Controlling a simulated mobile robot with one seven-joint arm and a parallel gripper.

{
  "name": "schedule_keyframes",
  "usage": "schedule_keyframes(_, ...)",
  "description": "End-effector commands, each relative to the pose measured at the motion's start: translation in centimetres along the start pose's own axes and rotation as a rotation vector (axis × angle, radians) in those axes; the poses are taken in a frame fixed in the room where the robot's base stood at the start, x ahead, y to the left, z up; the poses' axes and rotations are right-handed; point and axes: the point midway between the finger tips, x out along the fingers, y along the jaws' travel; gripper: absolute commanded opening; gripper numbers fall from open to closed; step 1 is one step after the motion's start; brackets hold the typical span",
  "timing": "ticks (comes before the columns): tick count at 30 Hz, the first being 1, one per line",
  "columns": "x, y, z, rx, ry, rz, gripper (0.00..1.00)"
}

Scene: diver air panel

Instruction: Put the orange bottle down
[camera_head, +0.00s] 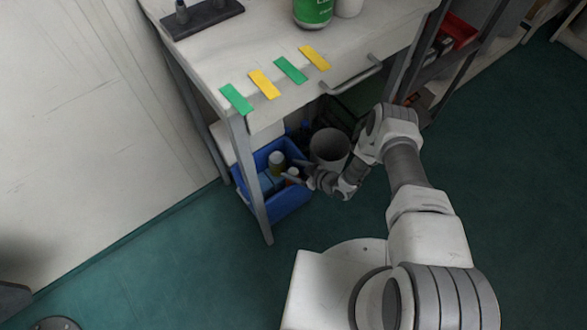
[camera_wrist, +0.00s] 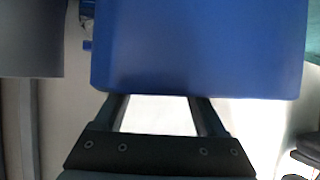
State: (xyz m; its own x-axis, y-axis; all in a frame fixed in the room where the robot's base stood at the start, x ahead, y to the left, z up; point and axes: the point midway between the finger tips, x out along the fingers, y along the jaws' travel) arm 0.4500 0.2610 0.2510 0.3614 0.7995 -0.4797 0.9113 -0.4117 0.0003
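My gripper (camera_head: 291,171) reaches in under the bench, at the right side of a blue bin (camera_head: 291,200). A small bottle with a pale cap and a hint of orange (camera_head: 293,172) shows at the fingertips, partly hidden by them. In the wrist view my two fingers (camera_wrist: 160,108) stand apart, and the blue bin (camera_wrist: 200,45) hides their tips. No orange bottle shows in the wrist view, so I cannot tell whether the fingers touch it.
A bottle with a pale lid (camera_head: 276,160) stands in the bin. A grey bucket (camera_head: 330,146) is right behind my wrist. The bench leg (camera_head: 250,180) stands before the bin, the bench top (camera_head: 215,62) above. Green floor (camera_head: 150,265) is clear at left.

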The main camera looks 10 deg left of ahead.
Motion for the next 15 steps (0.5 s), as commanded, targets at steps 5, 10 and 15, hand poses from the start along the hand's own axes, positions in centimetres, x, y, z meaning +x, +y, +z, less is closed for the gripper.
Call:
schedule_keyframes(5, -0.1, 0.1, -0.3, -0.001, 0.001, 0.001, 0.73)
schedule_keyframes(10, -2.0, 0.1, -1.4, 0.003, -0.002, 0.003, 0.73)
schedule_keyframes(15, -6.1, 0.1, -1.4, 0.003, -0.002, 0.003, 0.73)
